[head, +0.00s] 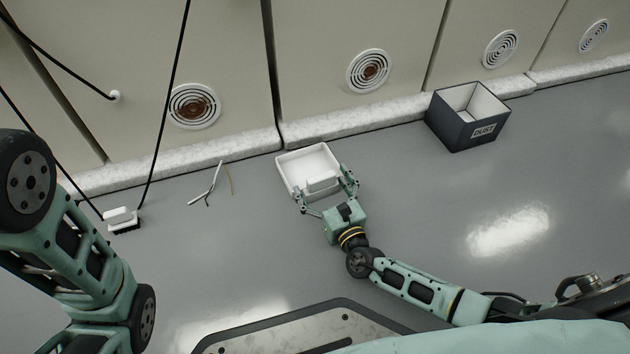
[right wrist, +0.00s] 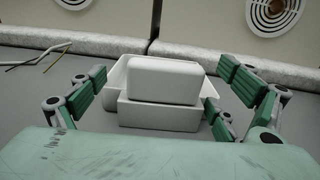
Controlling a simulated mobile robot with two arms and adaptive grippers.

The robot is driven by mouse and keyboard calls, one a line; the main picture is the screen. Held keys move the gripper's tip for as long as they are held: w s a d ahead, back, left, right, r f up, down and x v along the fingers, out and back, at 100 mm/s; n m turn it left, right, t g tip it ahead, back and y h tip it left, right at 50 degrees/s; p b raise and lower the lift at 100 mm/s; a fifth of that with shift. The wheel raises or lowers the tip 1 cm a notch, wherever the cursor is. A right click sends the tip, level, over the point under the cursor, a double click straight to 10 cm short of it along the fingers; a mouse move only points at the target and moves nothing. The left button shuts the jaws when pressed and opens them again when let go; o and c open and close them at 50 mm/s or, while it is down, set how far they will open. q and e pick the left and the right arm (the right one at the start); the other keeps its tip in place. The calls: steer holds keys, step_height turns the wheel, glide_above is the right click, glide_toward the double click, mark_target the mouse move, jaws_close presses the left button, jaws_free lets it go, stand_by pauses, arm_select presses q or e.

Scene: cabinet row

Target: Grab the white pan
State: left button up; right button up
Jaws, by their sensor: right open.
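The white pan (head: 306,165) lies on the grey floor by the pale plinth, its shallow tray facing up. Its raised block-like handle end faces my right gripper (head: 324,184). In the right wrist view, the white pan (right wrist: 163,82) sits between the two green-padded fingers of the right gripper (right wrist: 163,88). The fingers are spread wide on either side of the handle end, with gaps showing, so it is not clamped. My left arm shows at the left of the head view, but its gripper is out of view.
A dark box labelled DUST (head: 468,118) stands open at the right by the plinth. A small white brush-like item (head: 122,219) lies at the left near black cables. Thin sticks (head: 209,184) lie left of the pan. Floor between is clear.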

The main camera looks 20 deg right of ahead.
steer(key=shift+c, duration=0.5)
steer(key=c, duration=1.1)
steer(key=shift+c, duration=0.7)
steer(key=shift+r, duration=0.1)
